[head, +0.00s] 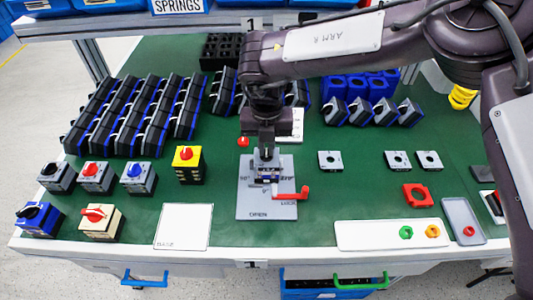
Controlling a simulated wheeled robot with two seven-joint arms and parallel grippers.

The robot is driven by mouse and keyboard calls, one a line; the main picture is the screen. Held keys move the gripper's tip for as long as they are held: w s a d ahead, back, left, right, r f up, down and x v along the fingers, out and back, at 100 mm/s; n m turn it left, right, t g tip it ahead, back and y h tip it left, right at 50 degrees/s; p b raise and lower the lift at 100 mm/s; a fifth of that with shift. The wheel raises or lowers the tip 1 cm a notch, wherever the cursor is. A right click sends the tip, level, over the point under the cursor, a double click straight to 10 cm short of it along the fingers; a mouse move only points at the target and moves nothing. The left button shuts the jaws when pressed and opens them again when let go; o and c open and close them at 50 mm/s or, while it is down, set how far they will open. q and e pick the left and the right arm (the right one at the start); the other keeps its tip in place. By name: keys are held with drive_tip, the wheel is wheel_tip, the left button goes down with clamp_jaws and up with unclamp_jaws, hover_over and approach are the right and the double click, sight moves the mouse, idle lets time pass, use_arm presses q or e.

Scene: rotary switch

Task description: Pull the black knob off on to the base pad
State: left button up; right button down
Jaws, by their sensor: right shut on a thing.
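Black knobs show at the left, one on a grey switch box (58,180) and one on a blue switch box (40,222). The white base pad (184,226), marked BASE, lies bare left of the plate. My left gripper is out of view.
Rows of dark modules (140,115) fill the back left. A white tray (380,235) lies at the front right. Green mat is clear between pad and boxes.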

sight(267, 150)
drive_tip(key=shift+w+r+p, duration=0.1)
drive_tip(key=shift+r+p, duration=0.1)
drive_tip(key=shift+p, duration=0.1)
idle(0.8)
drive_tip(key=shift+r+p, duration=0.35)
drive_tip(key=shift+r, duration=0.05)
wheel_tip(267, 150, up, 8)
drive_tip(key=p, duration=0.6)
drive_tip(key=shift+f, duration=0.15)
idle(0.4)
